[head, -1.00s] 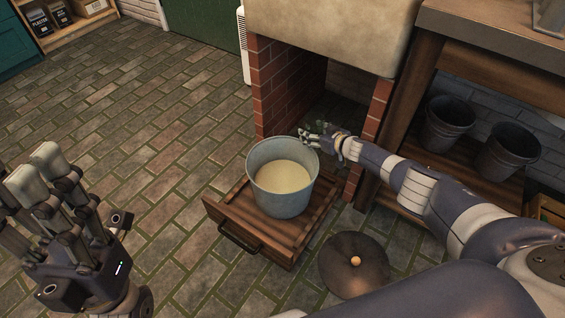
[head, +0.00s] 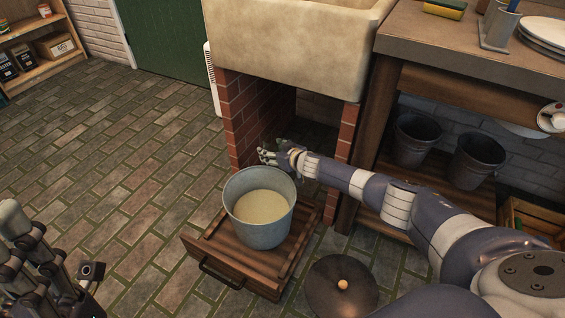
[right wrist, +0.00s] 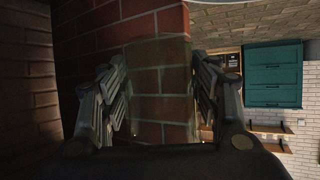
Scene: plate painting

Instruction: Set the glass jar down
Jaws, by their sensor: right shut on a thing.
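My right gripper (head: 272,156) is shut on the glass jar, behind the bucket's rim and in front of the brick opening under the sink. In the right wrist view the clear, faintly green jar (right wrist: 160,78) stands between the two fingers of the right gripper (right wrist: 160,95), with brickwork showing through it. In the head view the jar is too small and covered to make out clearly. My left gripper (head: 30,240) is at the lower left, partly cut off by the frame edge, away from the jar.
A stone sink (head: 285,50) rests on brick piers (head: 240,115). Dark pots (head: 413,140) stand under the bench. The tiled floor at left is clear.

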